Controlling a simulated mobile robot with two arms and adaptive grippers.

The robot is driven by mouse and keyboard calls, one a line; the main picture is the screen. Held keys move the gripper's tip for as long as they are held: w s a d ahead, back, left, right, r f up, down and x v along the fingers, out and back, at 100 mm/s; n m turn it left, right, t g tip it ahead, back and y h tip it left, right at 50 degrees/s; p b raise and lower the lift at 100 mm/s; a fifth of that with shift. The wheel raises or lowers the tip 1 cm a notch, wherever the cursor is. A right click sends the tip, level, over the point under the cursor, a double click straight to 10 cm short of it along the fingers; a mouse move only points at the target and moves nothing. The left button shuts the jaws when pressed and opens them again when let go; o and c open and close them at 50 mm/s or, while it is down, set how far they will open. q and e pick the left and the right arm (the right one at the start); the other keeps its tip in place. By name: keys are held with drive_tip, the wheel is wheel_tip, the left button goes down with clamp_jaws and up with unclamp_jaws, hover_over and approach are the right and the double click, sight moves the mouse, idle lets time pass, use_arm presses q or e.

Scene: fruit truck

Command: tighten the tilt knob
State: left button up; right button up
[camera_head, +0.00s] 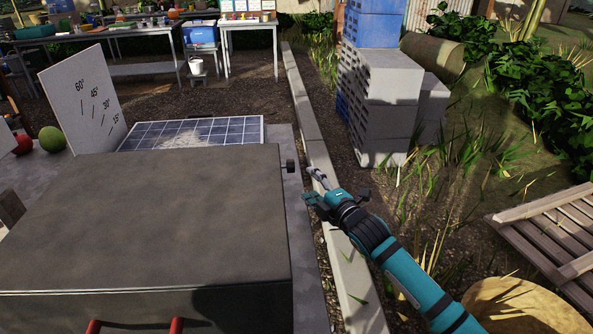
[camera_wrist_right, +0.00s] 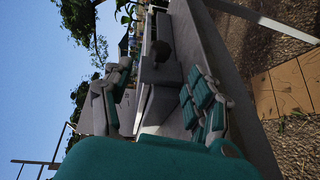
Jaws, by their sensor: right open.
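The tilt knob (camera_head: 290,166) is a small dark knob at the right side, by the far right corner of the large grey box and near the solar panel (camera_head: 190,133). My right gripper (camera_head: 313,184) is open and empty, just right of the knob and apart from it. In the right wrist view the knob (camera_wrist_right: 168,75) shows as a dark round shape ahead, between the spread fingers of the right gripper (camera_wrist_right: 160,92). A white angle board (camera_head: 80,100) marked 60°, 45°, 30° and 15° stands left of the panel. My left gripper is out of view.
The grey box (camera_head: 150,215) fills the near left. A concrete kerb (camera_head: 305,110) runs beside my right arm. Stacked grey blocks (camera_head: 385,110) stand beyond, and a wooden pallet (camera_head: 555,235) lies at the right. A green melon (camera_head: 52,140) sits at the left.

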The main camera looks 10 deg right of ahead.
sight(285, 166)
drive_tip(key=b+x, duration=0.1)
drive_tip(key=x, duration=0.9)
drive_tip(key=shift+w, duration=0.1)
